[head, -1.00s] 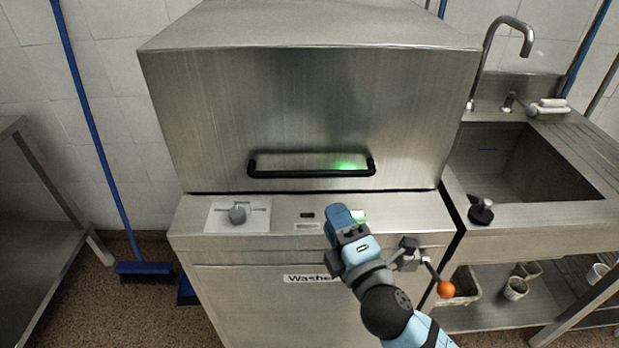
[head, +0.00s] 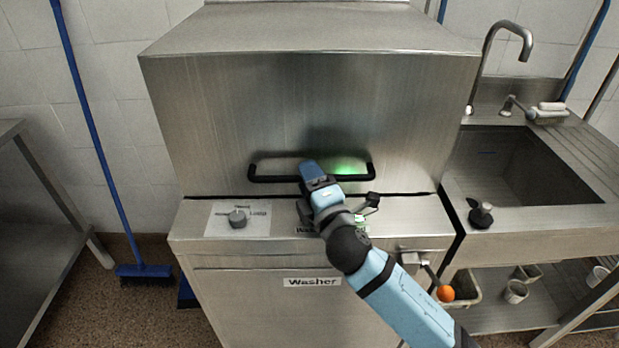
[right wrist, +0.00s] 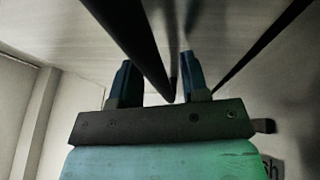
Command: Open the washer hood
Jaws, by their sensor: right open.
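The washer hood (head: 310,105) is a large steel box, down on the washer body, with a dark seam along its lower edge. Its black bar handle (head: 268,179) runs across the hood's lower front. My right gripper (head: 307,168) is at the middle of the handle in the head view and covers part of it. In the right wrist view the gripper's two blue fingers (right wrist: 157,85) stand apart, with the dark handle bar (right wrist: 150,55) running between them. I cannot tell whether they touch it. My left gripper is not in view.
A sink (head: 530,165) with a faucet stands at the right. A blue broom (head: 145,270) leans at the left beside a steel table (head: 45,215). A lever with an orange ball (head: 445,293) sticks out at lower right.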

